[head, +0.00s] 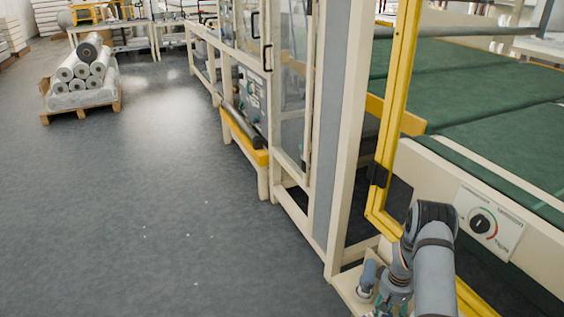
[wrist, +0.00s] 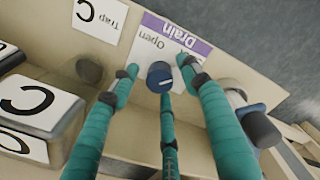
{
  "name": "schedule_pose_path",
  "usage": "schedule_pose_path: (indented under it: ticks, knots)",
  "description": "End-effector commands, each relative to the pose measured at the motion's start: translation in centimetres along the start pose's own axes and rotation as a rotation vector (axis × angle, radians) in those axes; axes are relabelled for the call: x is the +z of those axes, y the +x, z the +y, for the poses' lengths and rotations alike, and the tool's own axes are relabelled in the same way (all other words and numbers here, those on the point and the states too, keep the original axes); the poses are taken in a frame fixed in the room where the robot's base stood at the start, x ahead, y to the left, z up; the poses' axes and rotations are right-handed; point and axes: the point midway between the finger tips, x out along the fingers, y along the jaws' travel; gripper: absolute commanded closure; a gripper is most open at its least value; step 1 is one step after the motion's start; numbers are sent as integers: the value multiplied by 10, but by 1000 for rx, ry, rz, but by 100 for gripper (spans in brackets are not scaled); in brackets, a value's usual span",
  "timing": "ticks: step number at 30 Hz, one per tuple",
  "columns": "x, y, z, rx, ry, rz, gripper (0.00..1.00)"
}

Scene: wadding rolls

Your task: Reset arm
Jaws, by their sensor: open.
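My gripper (wrist: 158,68) has teal fingers and is open. In the wrist view its fingertips are spread around a small dark blue knob (wrist: 160,77) with a white mark. Whether any finger touches the knob I cannot tell. Behind the knob is a white and purple label (wrist: 150,42) reading "Open" and "Drain". In the head view, my arm (head: 435,262) is bent down at the bottom right, beside the cream machine frame. The gripper there is partly hidden and cut off by the bottom edge.
A "Trap C" label (wrist: 98,20) and boxes marked C (wrist: 40,105) are close by. A yellow frame (head: 378,190) and a dial panel (head: 490,222) stand near my arm. The grey floor (head: 150,220) is open at left; wrapped rolls (head: 85,72) lie on a pallet.

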Motion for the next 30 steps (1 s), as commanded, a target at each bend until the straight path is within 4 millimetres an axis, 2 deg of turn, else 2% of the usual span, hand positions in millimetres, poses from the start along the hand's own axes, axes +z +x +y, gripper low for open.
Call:
schedule_pose_path:
  ticks: [6, 12, 19, 30]
  knots:
    - [1, -3, 0, -1, -306, 6, 54]
    - [0, -2, 0, -1, -536, 12, 54]
    - [0, -24, 0, 1, -541, 14, 54]
    - [0, -27, 0, 0, -539, 13, 54]
